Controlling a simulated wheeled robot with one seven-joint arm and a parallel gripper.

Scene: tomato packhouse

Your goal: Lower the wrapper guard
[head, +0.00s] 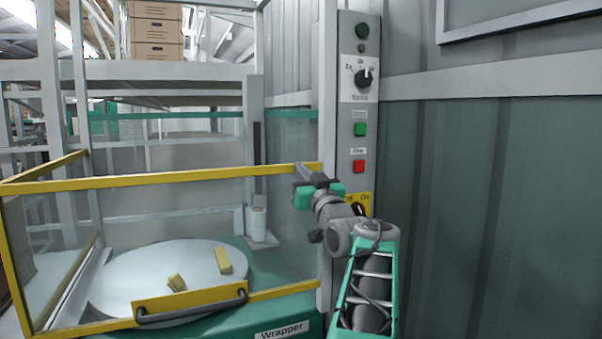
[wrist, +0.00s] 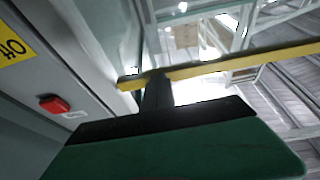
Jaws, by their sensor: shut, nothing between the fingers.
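The wrapper guard is a yellow frame with a clear panel in the head view. Its top bar (head: 180,182) runs across the middle, and its lower edge (head: 285,293) crosses in front of the turntable at about disc height. A dark handle (head: 192,309) sits on a yellow plate at the lower edge. My gripper (head: 302,172) is shut and empty at the right end of the top bar, beside the control column. In the wrist view the dark fingers (wrist: 157,92) overlap the yellow bar (wrist: 235,66); I cannot tell whether they touch it.
The control column (head: 345,210) carries a dial (head: 364,78), a green button (head: 360,129), a red button (head: 358,166) and a yellow-labelled switch (head: 358,207) close to my wrist. Two yellow blocks lie on the round turntable (head: 125,268). A corrugated wall (head: 480,200) stands right.

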